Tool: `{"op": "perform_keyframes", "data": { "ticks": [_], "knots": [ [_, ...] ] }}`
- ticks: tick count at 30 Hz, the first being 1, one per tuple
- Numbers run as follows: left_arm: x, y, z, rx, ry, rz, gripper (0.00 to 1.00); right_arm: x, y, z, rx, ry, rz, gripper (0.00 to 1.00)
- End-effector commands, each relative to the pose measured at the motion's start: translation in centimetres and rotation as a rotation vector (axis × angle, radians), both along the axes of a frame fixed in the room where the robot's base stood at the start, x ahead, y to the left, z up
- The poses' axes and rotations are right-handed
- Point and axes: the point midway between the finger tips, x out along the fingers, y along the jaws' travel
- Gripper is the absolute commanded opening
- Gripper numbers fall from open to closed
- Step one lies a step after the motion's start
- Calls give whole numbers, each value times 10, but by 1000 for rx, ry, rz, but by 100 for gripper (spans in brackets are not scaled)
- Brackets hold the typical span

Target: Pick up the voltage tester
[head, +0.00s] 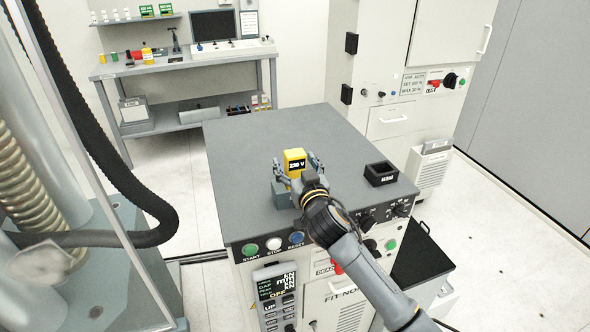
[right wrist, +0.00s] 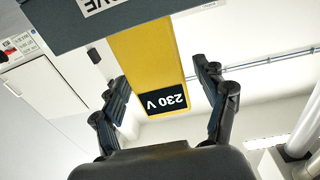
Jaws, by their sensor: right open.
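The voltage tester (head: 294,160) is a yellow block with a black "230 V" label, standing on the grey top of the cabinet. Its lower part is at a grey-blue block or holder (head: 281,194). My right gripper (head: 300,164) is open, with one finger on each side of the tester. In the right wrist view the yellow tester (right wrist: 150,65) lies between the two spread fingers (right wrist: 165,90), with a gap visible on both sides. My left gripper is not in view.
A small black open box (head: 381,173) stands at the right of the cabinet top (head: 240,140). Buttons and a display panel (head: 277,290) are on the cabinet front. A workbench (head: 180,66) stands behind. A black hose and clear panel are at the left.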

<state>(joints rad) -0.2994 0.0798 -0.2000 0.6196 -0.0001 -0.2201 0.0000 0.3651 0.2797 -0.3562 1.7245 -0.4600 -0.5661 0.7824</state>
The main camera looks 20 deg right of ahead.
Motion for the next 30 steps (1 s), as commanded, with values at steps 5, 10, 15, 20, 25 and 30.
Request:
{"op": "perform_keyframes", "data": {
  "ticks": [5, 10, 15, 20, 25, 30],
  "knots": [
    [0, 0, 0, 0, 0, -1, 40, 2, 1, 0, 1, -1, 1, 74],
    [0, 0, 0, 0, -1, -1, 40, 1, 1, 0, 1, -1, 1, 53],
    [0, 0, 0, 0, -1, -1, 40, 1, 0, 0, 0, -1, 1, 19],
    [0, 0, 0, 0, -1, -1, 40, 1, 1, 1, 1, -3, 1, 5],
    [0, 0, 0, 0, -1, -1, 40, 1, 0, 2, 1, -3, 1, 5],
    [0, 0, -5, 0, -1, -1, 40, 2, 0, 12, 2, -7, 1, 5]
  ]
}}
